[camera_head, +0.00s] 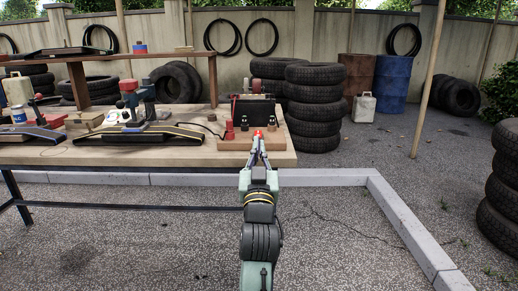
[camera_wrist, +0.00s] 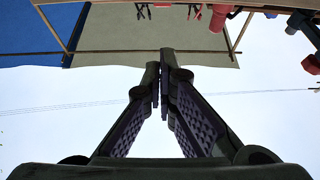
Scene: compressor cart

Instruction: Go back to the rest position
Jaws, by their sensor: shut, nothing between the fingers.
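My gripper (camera_head: 258,143) is shut and empty in the head view, at the front edge of the wooden workbench (camera_head: 170,156). Its fingertips point away from me, just in front of a wooden board (camera_head: 278,143) with a dark box and a red part at the tips. In the wrist view the gripper's two fingers (camera_wrist: 160,75) meet at their tips with nothing between them. Whether the tips touch the red part cannot be told.
Stacked tyres (camera_head: 315,110) stand right of the bench, and more tyres (camera_head: 505,190) at the far right. A low concrete kerb (camera_head: 405,222) borders the open gravel ground.

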